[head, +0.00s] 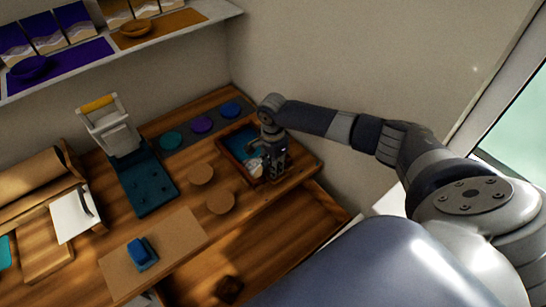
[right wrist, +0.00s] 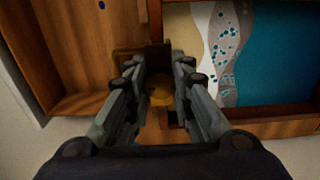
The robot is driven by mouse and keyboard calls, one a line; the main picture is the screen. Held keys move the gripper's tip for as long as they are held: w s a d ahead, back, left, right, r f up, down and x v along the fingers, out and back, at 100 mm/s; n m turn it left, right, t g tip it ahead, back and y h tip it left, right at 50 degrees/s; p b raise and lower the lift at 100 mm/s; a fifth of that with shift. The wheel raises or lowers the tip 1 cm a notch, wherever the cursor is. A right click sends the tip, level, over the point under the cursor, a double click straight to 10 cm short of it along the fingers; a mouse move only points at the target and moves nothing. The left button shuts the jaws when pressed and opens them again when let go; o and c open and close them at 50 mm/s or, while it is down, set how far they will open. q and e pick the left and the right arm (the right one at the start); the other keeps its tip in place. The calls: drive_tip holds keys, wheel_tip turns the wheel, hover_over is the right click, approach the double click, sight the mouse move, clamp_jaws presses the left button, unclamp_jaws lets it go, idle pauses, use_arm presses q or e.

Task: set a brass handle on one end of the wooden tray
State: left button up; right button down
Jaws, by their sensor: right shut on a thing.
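The wooden tray (head: 226,149) lies on the bench near the back right, with teal resin inside. In the right wrist view the tray (right wrist: 268,129) fills the upper right, showing teal, grey and cream bands with small teal dots. My right gripper (head: 272,172) is over the tray's right end, partly covering it. In the wrist view the right gripper (right wrist: 158,80) is shut on a brass handle (right wrist: 160,97), close beside the tray's wall. The fingers hide part of the handle, and I cannot tell whether it touches the tray. My left gripper is not in view.
Two round tan discs (head: 220,202) lie left of the tray. A grey strip (head: 187,131) with coloured discs lies behind. A white press (head: 110,125) on a teal base, a tan mat (head: 180,237) with a blue block (head: 142,252), and an overhead shelf (head: 170,30) stand left.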

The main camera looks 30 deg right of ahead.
drive_tip(key=shift+s+f, duration=0.1)
idle(0.7)
drive_tip(key=c, duration=1.3)
unclamp_jaws()
drive_tip(key=shift+c, duration=0.2)
wheel_tip(320, 180, up, 8)
drive_tip(key=p, duration=1)
